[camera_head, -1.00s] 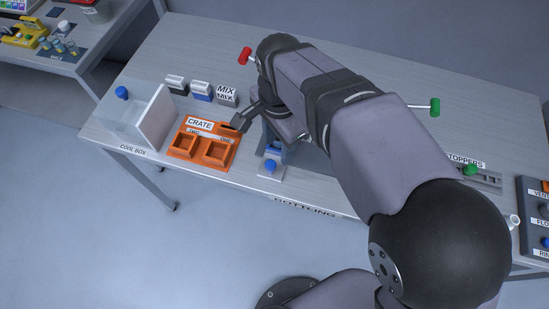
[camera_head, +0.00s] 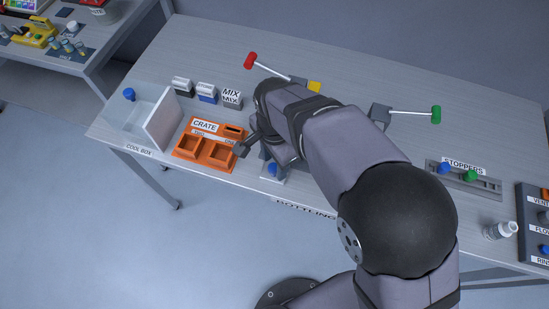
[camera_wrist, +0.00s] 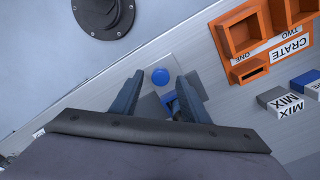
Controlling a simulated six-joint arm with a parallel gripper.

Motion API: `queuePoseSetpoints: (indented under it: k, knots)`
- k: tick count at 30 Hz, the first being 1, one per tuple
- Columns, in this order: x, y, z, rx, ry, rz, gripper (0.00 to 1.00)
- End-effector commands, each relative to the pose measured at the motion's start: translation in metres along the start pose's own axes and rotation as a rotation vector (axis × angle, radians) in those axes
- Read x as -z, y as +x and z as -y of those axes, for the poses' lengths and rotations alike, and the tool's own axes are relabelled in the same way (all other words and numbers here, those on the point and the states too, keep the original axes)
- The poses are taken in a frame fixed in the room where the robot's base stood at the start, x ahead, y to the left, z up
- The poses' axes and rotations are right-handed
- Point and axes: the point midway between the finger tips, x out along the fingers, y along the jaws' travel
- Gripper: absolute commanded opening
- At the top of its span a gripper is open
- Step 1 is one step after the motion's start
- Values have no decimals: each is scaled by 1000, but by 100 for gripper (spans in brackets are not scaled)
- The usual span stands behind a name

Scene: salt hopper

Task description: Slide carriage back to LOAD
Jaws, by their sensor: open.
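A blue round knob (camera_head: 272,169) stands on a pale plate (camera_head: 272,179) at the table's front edge, right of the orange crate. In the wrist view the knob (camera_wrist: 160,76) lies between and beyond my finger tips, with a blue part (camera_wrist: 170,99) behind it. My gripper (camera_wrist: 165,82) is open, its fingers on either side of these parts; I cannot tell whether they touch. In the head view my gripper (camera_head: 257,152) is largely hidden by my arm. Which part is the carriage, and any LOAD mark, I cannot make out.
The orange crate (camera_head: 233,139) is close left of my gripper. Mix blocks (camera_head: 231,97) stand behind it and a cool box (camera_head: 163,118) further left. A red-knobbed lever (camera_head: 250,60) and green-knobbed lever (camera_head: 436,114) are behind my arm. The stopper rack (camera_head: 486,184) is right.

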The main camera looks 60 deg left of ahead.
Motion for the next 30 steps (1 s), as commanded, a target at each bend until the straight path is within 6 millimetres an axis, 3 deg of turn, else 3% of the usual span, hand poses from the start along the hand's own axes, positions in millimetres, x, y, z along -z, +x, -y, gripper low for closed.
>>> queuePoseSetpoints:
  k: [10,15,23,30]
  knots:
    - [0,4,0,1,0,0,39]
    - [0,3,0,0,0,0,0]
    - [4,3,-5,0,2,0,0]
    - [26,3,-31,0,4,0,0]
